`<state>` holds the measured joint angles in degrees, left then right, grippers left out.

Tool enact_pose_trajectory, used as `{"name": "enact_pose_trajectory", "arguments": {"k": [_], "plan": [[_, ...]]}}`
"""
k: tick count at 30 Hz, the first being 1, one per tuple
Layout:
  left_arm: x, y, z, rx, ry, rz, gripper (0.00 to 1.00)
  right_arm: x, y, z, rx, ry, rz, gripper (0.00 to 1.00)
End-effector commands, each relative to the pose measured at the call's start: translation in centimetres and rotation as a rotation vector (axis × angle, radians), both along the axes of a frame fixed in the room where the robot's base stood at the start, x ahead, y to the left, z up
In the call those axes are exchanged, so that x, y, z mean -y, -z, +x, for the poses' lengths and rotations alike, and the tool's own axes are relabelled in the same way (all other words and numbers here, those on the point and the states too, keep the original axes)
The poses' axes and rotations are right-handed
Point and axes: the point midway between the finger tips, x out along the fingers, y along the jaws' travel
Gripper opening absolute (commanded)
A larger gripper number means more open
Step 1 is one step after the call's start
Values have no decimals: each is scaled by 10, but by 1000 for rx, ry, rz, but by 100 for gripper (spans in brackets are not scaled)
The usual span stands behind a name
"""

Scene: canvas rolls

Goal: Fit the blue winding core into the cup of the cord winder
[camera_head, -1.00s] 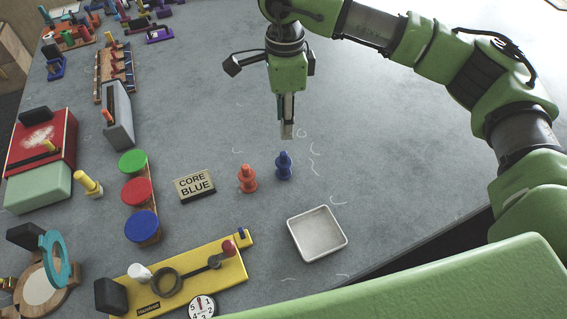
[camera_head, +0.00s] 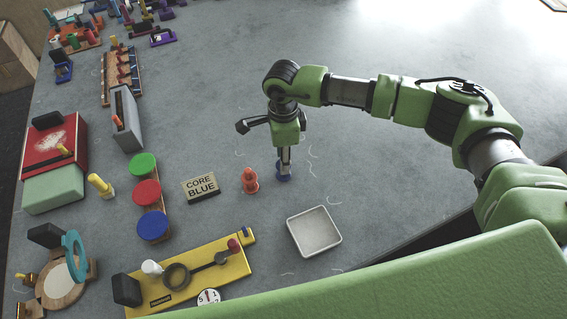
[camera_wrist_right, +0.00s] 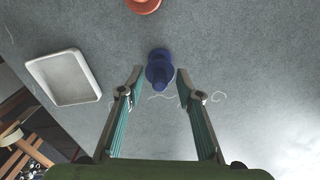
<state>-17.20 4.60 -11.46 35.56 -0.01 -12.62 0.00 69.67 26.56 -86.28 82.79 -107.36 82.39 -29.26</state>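The blue winding core (camera_head: 284,177) stands upright on the grey table, partly hidden by my right gripper (camera_head: 285,160). In the right wrist view the blue core (camera_wrist_right: 159,70) shows between the two fingertips, with a gap on each side. The right gripper is open, pointing down. The cord winder (camera_head: 207,271) is a yellow board at the lower left of the head view. It carries a small white cup (camera_head: 151,267), a dark ring and a crank with a red knob. My left gripper is not in view.
An orange-red core (camera_head: 250,182) stands just left of the blue one. A "CORE BLUE" sign (camera_head: 201,187) stands farther left. A white square tray (camera_head: 314,231) lies in front. Coloured discs (camera_head: 147,194) and other devices fill the left side. The table behind and right is mostly clear.

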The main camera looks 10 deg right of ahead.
Motion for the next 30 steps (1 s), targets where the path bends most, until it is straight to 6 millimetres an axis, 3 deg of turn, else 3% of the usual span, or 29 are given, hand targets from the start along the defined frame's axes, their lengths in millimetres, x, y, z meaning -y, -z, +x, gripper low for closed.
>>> {"name": "enact_pose_trajectory", "arguments": {"k": [7, 10, 11, 23, 30], "plan": [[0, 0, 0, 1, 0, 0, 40, 0, 2, 0, 1, -1, 0, 30], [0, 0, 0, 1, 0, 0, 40, 0, 2, 0, 1, 0, 0, 4], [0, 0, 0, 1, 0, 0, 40, 0, 2, 0, 1, 0, 0, 0], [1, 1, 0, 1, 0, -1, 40, 0, 0, 1, 1, 0, 0, 0], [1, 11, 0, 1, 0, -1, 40, 0, -22, 2, 5, 1, 1, 0]]}}
